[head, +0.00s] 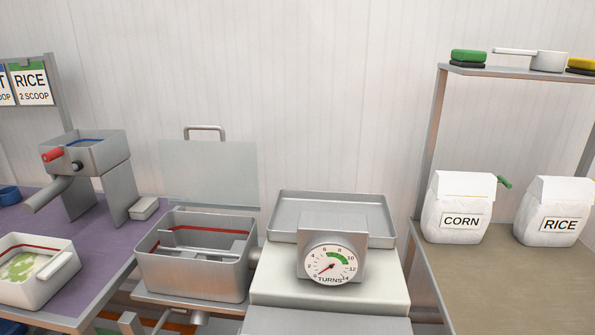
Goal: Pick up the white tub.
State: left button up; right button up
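The white tub (61,281) stands upright at the front left on the purple mat, partly cut off by the left edge of the head view. A red line runs along its inside wall, and pale material with green patches lies in it. Neither of my grippers shows in this view, and nothing is seen touching the tub.
A metal machine with a red knob (52,154) and spout stands behind the tub. A small pale box (144,208) is beside it. CORN (460,220) and RICE (559,224) bags stand far right.

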aim_at(33, 268)
jog(key=l+u, duration=0.1)
jog(key=u, duration=1.35)
jog(key=j+u, duration=0.1)
jog(key=z, duration=1.3)
jog(key=j+u, duration=0.15)
jog(key=u, duration=0.15)
jog(key=i+j+u, duration=0.1)
jog(key=u, duration=0.15)
jog(key=l+u, duration=0.1)
jog(key=u, duration=0.3)
jog(key=k+l+u, duration=0.1)
jog(key=u, duration=0.35)
